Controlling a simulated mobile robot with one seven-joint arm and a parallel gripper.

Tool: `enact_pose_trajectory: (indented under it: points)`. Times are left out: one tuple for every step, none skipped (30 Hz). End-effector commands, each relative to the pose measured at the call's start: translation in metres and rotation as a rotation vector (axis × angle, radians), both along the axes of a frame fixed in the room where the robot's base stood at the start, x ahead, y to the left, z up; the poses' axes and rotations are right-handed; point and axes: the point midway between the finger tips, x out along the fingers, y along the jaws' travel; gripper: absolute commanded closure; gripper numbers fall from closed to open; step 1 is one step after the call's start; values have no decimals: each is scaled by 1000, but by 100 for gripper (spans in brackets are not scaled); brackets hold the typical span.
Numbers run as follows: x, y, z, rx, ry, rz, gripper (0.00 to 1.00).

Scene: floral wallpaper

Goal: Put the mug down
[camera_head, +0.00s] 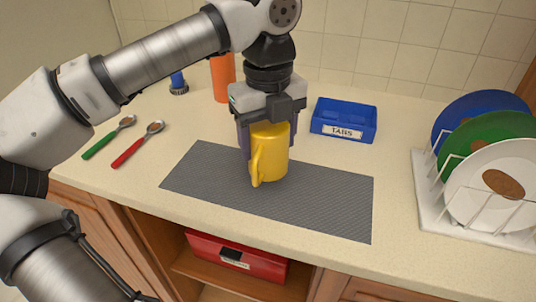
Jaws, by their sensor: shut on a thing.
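The yellow mug (270,153) is upright at the middle of the view, its handle facing front left. My gripper (266,130) comes down from above and is shut on the mug, with its dark fingers at the mug's sides. The mug is over the grey textured mat (325,207) on the counter. I cannot tell whether its base touches the mat or hangs slightly above it.
A blue box labelled TABS (343,120) stands behind right. A white rack (430,205) with several plates is at the right. Green (108,138) and red (137,146) spoons lie left. An orange cylinder (222,78) stands behind. The mat's right part is bare.

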Motion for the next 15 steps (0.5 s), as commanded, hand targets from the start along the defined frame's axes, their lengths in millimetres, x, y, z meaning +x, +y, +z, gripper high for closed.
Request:
enact_pose_trajectory:
  points:
    - [0,0,-5,0,1,-1,65]
    - [0,0,-9,0,2,0,65]
    - [-1,0,-16,0,2,0,65]
    - [-1,0,-21,0,3,-1,65]
    - [-1,0,-25,0,3,-1,65]
    - [0,0,-31,-1,2,-1,65]
    - [0,0,-35,-1,2,-2,65]
    - [-1,0,-38,-1,2,-2,65]
    - [0,0,-39,0,1,-1,65]
    - [0,0,-39,0,1,-1,65]
    - [0,0,-39,0,0,0,65]
    - [0,0,-39,0,0,0,65]
    - [0,0,-39,0,0,0,65]
    - [0,0,-39,0,0,0,65]
    - [0,0,-39,0,0,0,65]
